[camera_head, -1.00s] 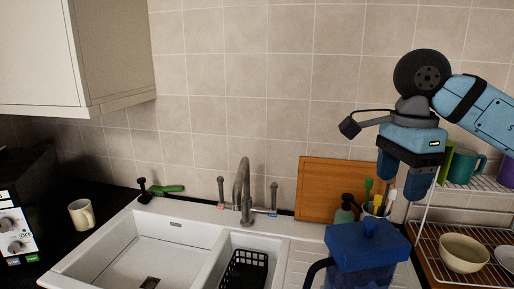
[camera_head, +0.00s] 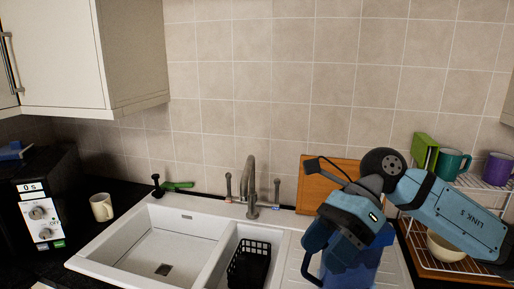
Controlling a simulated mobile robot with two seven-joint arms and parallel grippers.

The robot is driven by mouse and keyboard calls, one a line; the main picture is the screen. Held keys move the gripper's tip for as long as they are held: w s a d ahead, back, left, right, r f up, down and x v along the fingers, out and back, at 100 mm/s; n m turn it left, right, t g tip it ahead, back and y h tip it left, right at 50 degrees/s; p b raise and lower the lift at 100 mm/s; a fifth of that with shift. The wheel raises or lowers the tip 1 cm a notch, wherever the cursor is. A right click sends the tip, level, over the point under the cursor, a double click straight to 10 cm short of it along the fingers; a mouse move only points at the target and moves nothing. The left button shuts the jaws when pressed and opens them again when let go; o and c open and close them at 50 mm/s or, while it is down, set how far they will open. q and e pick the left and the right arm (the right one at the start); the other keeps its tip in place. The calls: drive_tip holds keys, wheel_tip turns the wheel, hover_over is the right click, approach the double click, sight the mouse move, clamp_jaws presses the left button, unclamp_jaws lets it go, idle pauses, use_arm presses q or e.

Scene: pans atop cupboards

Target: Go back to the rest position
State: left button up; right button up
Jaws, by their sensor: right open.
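My right gripper (camera_head: 328,252) is open, with its blue fingers tilted down to the left. It hangs over the draining side of the sink, in front of a blue lidded jug (camera_head: 366,276), and hides much of the jug's top. I cannot tell whether they touch. I see nothing between the fingers. My right arm comes in from the right, across the dish rack. My left gripper is not in view.
The white sink (camera_head: 135,247) with its tap (camera_head: 250,188) lies left of my gripper. A black basket (camera_head: 249,263) sits in the small basin. A wooden board (camera_head: 315,190) leans on the wall. A dish rack (camera_head: 470,182) holds cups at right. A cupboard (camera_head: 135,60) hangs upper left.

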drive_tip(key=s+a+m+g+y+p, duration=0.2)
drive_tip(key=a+m+y, duration=0.35)
drive_tip(key=y, duration=0.25)
drive_tip(key=w+d+f+m+t+h+p, duration=0.25)
drive_tip(key=f+m+t, duration=0.45)
drive_tip(key=m+t, duration=0.8)
drive_tip(key=w+d+f+m+t+h+p, duration=0.15)
drive_tip(key=d+f+m+t, duration=0.5)
drive_tip(key=m, duration=1.25)
drive_tip(key=s+d+f+m+g+h+p, duration=0.1)
drive_tip(key=s+f+m+h, duration=0.3)
drive_tip(key=f, duration=0.7)
drive_tip(key=s+d+f+m+g+h+p, duration=0.1)
drive_tip(key=s+d+f+m+h, duration=0.3)
drive_tip(key=s+f+m, duration=0.4)
drive_tip(key=s+f+g+h, duration=0.1)
drive_tip(key=s+f, duration=0.3)
drive_tip(key=shift+d+f+m, duration=0.3)
drive_tip(key=shift+m, duration=0.05)
